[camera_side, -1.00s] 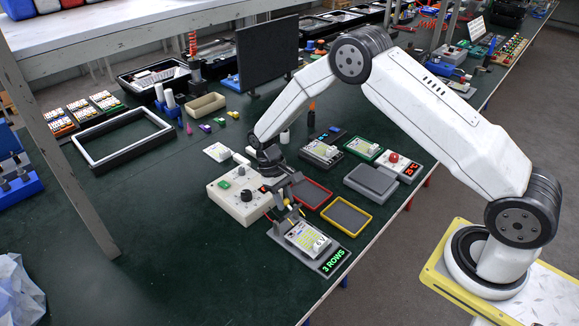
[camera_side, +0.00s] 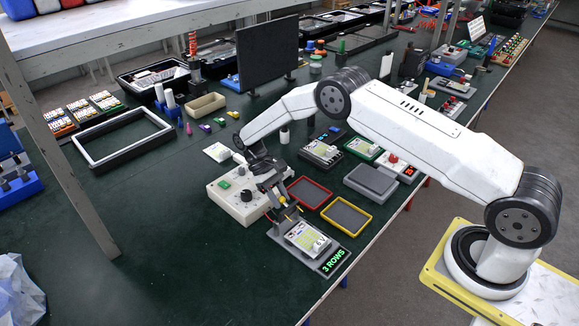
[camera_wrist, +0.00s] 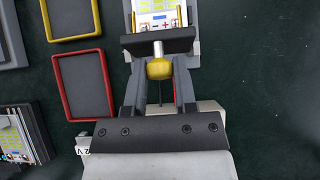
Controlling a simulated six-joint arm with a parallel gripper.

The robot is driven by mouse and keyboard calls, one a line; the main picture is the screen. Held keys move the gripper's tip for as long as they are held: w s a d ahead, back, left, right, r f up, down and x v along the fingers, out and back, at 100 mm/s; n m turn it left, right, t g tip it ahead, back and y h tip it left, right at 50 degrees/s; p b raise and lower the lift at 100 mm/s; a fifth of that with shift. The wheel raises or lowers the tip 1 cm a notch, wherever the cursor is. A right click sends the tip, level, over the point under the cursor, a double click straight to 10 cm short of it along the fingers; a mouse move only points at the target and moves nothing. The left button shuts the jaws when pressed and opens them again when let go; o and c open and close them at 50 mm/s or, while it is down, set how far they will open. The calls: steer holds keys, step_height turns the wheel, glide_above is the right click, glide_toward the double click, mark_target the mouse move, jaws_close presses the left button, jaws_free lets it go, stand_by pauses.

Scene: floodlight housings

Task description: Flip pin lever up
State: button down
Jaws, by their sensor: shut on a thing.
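The pin lever shows in the wrist view as a yellow knob (camera_wrist: 159,69) on a short metal shaft, which runs to a dark bar across the fixture. My gripper (camera_wrist: 158,82) is shut on this knob, with one grey finger on each side. In the side view my gripper (camera_side: 277,194) is low at the back end of the grey test fixture (camera_side: 333,259). There the lever is mostly hidden by the fingers, and its angle is hard to tell. A white and yellow module (camera_side: 307,238) lies in the fixture, beside a green "3 ROWS" display (camera_side: 333,260).
A white control box (camera_side: 232,207) with knobs stands close at the left of my gripper. A red-rimmed tray (camera_side: 310,192) and a yellow-rimmed tray (camera_side: 346,216) lie to the right. The green bench is clear at the front left.

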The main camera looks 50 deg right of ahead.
steer(key=shift+w+f+g, duration=0.1)
steer(key=shift+w+g, duration=0.2)
steer(key=shift+g, duration=0.2)
steer(key=shift+c, duration=2.1)
jaws_free()
steer(key=v, duration=0.7)
steer(key=shift+w+r, duration=0.2)
steer(key=shift+r, duration=0.1)
steer(key=shift+r, duration=0.2)
